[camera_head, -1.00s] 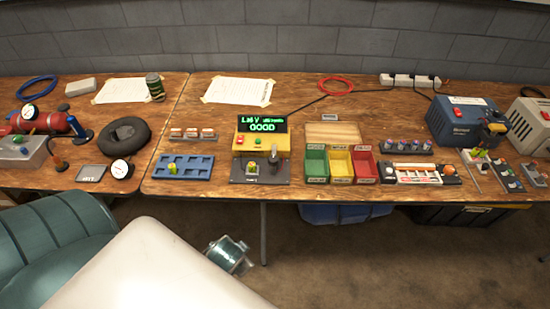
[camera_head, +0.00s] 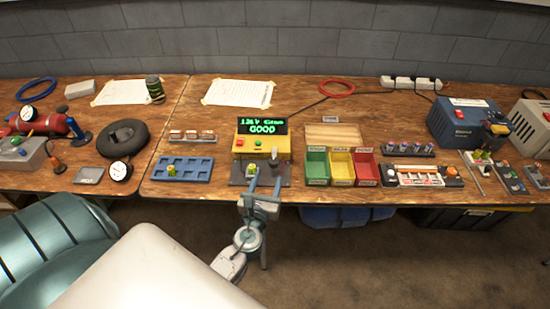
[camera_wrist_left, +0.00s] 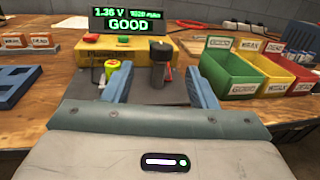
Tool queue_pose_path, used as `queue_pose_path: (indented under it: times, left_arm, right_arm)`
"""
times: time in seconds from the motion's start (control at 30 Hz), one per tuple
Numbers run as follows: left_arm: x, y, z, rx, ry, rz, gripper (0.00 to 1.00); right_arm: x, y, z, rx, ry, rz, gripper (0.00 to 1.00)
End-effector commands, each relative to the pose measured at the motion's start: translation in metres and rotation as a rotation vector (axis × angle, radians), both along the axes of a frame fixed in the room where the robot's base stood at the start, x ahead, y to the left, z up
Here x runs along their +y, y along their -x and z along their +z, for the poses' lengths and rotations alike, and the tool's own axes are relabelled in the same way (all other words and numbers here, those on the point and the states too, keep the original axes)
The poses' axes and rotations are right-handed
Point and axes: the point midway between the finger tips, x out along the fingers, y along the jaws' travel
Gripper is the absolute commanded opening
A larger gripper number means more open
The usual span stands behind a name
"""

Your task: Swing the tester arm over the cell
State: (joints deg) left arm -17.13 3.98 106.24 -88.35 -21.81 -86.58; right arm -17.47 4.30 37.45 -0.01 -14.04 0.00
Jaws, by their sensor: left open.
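The yellow tester (camera_head: 245,145) stands on the bench, and its display (camera_head: 262,126) reads GOOD; the wrist view's display (camera_wrist_left: 127,22) shows 1.36 V. On its dark base (camera_wrist_left: 90,86), a small yellow-green cell (camera_wrist_left: 112,70) sits upright at the left. The dark tester arm (camera_wrist_left: 160,62) stands at the right, beside the cell rather than over it. My left gripper (camera_head: 264,182) is open and empty at the tester's front. In the left wrist view its blue fingers (camera_wrist_left: 160,90) spread wide, with the tester arm between and beyond them. The left finger partly hides the cell.
A blue slotted tray (camera_head: 190,174) lies left of the tester. Green (camera_head: 316,166), yellow (camera_head: 340,167) and red (camera_head: 364,167) bins stand close to its right. The bench's front edge (camera_head: 330,195) passes below my gripper.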

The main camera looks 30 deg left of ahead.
Motion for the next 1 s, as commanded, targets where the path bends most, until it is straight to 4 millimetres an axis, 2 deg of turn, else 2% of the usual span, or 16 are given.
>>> queue_pose_path:
  times: [0.17,0.4,0.6,0.77,1.0]
  left_arm:
    - [0.005,-0.02,0.002,0.006,-0.025,-0.01,0.52]
    - [0.021,-0.063,0.002,0.005,-0.023,-0.008,0.52]
    - [0.032,-0.09,0.0,0.005,-0.02,-0.007,0.52]
    - [0.035,-0.1,0.0,0.006,-0.019,-0.007,0.52]
    - [0.036,-0.101,-0.001,0.006,-0.018,-0.007,0.52]
  right_arm:
    - [-0.001,0.0,0.007,-0.002,0.001,0.0,0.45]
    - [-0.004,0.003,0.014,0.001,0.004,0.002,0.45]
    - [-0.007,0.009,0.016,0.01,0.007,0.002,0.45]
    - [-0.008,0.009,0.017,0.009,0.008,0.002,0.45]
    - [-0.008,0.006,0.017,0.005,0.008,0.002,0.45]
